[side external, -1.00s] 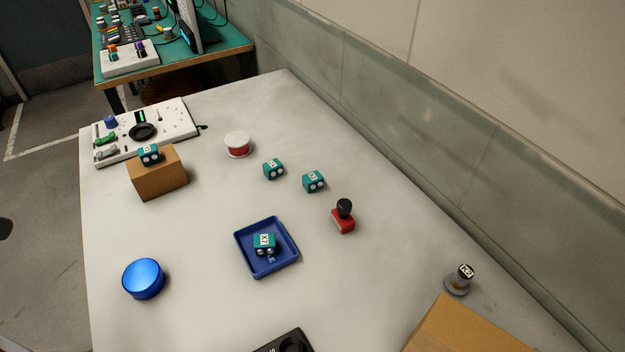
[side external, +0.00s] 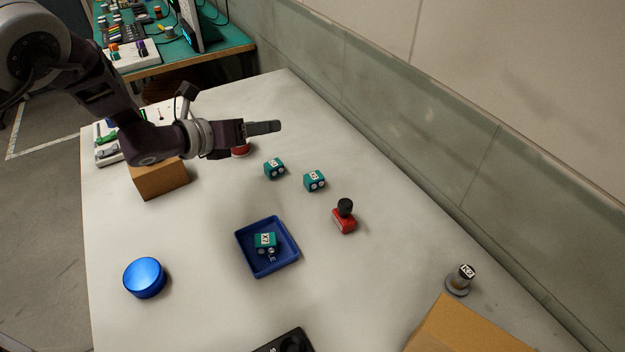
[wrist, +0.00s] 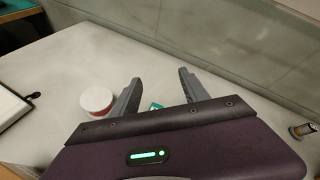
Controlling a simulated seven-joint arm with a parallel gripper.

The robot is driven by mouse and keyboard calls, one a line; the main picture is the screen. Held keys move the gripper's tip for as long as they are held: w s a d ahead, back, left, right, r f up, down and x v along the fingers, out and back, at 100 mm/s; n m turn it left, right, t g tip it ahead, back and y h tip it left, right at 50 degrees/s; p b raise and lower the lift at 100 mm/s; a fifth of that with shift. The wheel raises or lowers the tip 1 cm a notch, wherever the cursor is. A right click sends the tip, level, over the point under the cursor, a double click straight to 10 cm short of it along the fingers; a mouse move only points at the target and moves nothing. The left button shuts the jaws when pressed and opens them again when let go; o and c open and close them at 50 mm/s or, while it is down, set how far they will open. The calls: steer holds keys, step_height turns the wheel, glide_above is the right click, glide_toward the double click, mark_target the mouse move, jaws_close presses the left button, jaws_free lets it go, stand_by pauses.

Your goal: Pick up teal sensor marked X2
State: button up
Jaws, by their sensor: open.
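Two teal sensors stand on the open table in the side view, a left one (side external: 274,169) and a right one (side external: 314,181). Each has a white label too small to read surely. Another teal sensor (side external: 265,241) sits in the blue tray (side external: 291,257); its label looks like X7. My gripper (side external: 265,127) is open and empty, above the table, behind and above the left sensor in the picture. In the wrist view a bit of a teal sensor (wrist: 155,106) shows between the open fingers (wrist: 158,90), mostly hidden by my gripper body.
A red-and-white spool (wrist: 97,100) is partly hidden by my arm in the side view. A red stamp (side external: 344,219), a blue round lid (side external: 144,278), a cardboard box (side external: 158,181) and a small labelled post (side external: 460,279) stand around. A wall runs along the right.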

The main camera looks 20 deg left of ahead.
mark_target(306, 179)
steer(key=s+d+f+m+g+h, duration=0.1)
steer(key=d+f+m, duration=0.1)
steer(key=f+m, duration=0.1)
steer(key=s+d+f+m+h, duration=0.1)
steer(key=s+d+f+m, duration=0.1)
steer(key=f+m, duration=0.1)
steer(key=s+d+f+m+g+h, duration=0.1)
steer(key=d+f+m, duration=0.2)
steer(key=shift+s+g+h, duration=0.2)
steer(key=shift+g+h, duration=0.1)
steer(key=shift+h, duration=0.1)
steer(key=x, duration=0.7)
jaws_close()
